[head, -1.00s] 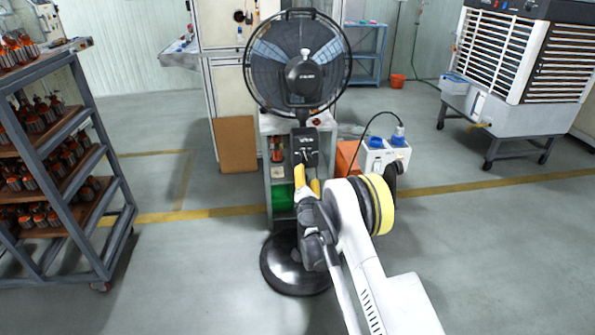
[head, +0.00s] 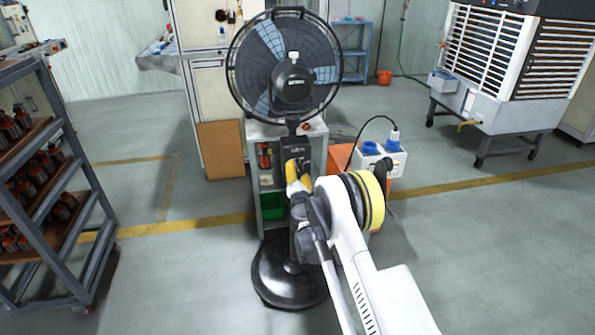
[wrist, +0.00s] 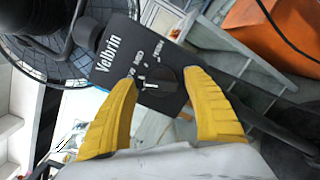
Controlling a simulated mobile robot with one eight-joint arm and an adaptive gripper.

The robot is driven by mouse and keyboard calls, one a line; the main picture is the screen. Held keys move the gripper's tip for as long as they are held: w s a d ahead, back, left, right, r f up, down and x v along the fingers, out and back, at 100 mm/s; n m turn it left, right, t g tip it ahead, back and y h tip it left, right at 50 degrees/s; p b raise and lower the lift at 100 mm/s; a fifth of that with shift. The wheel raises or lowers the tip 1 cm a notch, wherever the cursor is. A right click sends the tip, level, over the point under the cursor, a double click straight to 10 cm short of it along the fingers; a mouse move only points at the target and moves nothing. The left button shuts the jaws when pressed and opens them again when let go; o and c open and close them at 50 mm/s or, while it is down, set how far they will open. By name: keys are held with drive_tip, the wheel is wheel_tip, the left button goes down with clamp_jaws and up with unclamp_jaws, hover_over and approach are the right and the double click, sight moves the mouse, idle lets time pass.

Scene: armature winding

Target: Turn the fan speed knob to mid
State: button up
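The fan (head: 285,75) stands upright on a round black base (head: 288,272), with its control box (head: 295,150) on the pole below the caged head. In the wrist view the box's dark panel (wrist: 118,55) shows tilted, with the word "Velbrin" and small marks around a round black knob (wrist: 158,85) with a pale pointer line. My gripper (wrist: 163,102) has its two yellow fingers apart, one on either side of the knob. Its fingers (head: 295,180) also show in front of the control box in the head view. I cannot tell whether they touch the knob.
A shelf cabinet (head: 270,207) is behind the fan. A white socket box (head: 385,160) with a cable is right of the fan, and an air cooler (head: 520,60) is at the far right. Much floor is clear.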

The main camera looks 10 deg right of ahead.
drive_tip(key=c, duration=1.2)
drive_tip(key=shift+m, duration=0.3)
drive_tip(key=m, duration=0.3)
drive_tip(key=shift+g, duration=0.3)
drive_tip(key=shift+r+m+y, duration=0.1)
drive_tip(key=shift+m+y, duration=0.4)
drive_tip(key=shift+m, duration=1.4)
drive_tip(key=o, duration=1.2)
